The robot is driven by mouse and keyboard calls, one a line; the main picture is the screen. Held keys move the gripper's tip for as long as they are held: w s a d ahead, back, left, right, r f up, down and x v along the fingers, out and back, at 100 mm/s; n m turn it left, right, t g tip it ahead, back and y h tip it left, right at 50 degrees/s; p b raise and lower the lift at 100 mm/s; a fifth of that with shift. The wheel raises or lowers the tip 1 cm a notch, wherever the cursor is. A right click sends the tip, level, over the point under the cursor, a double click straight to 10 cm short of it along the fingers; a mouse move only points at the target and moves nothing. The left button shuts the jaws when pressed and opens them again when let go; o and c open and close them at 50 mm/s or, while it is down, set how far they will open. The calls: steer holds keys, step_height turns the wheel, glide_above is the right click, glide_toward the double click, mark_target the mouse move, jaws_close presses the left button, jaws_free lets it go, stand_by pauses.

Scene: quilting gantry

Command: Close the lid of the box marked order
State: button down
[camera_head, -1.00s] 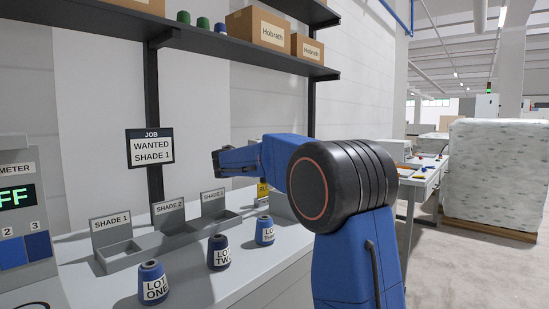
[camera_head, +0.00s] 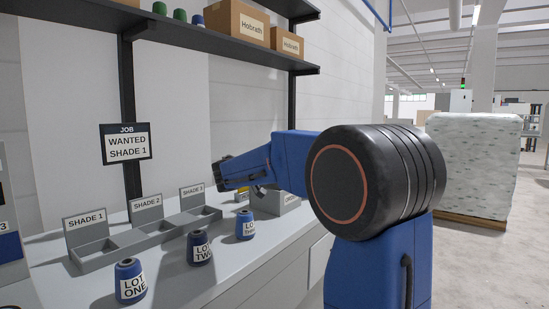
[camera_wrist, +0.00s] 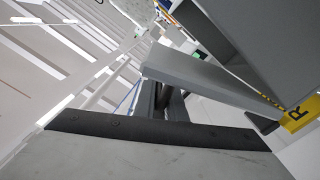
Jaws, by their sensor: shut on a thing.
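The grey box (camera_head: 287,203) stands at the far right end of the bench, partly hidden behind my arm. A yellow label (camera_wrist: 300,115) with the letter R shows in the wrist view; a bit of yellow also shows in the head view. In the wrist view a grey panel (camera_wrist: 250,38) and a long grey strip (camera_wrist: 205,78), seemingly the lid, cross close in front of my gripper (camera_wrist: 165,100). The dark fingers appear shut on that strip, though the contact is partly hidden.
Blue cones marked LOT ONE (camera_head: 130,282), LOT TWO (camera_head: 200,248) and a third (camera_head: 245,225) stand along the bench front (camera_head: 190,290). Shade trays (camera_head: 95,256) lie behind them. A shelf (camera_head: 170,45) hangs above. Open floor lies to the right.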

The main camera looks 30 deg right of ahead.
steer(key=s+f+m, duration=0.1)
steer(key=f+m, duration=0.1)
steer(key=shift+s+d+f+m, duration=0.15)
steer(key=shift+s+d+m, duration=0.2)
steer(key=shift+m, duration=0.05)
steer(key=shift+s+d+f, duration=0.1)
steer(key=shift+s+f, duration=0.2)
steer(key=shift+f, duration=0.5)
steer(key=c, duration=1.9)
jaws_free()
steer(key=shift+s, duration=0.1)
steer(key=shift+o, duration=0.2)
step_height(320, 180, up, 10)
steer(key=shift+r, duration=0.1)
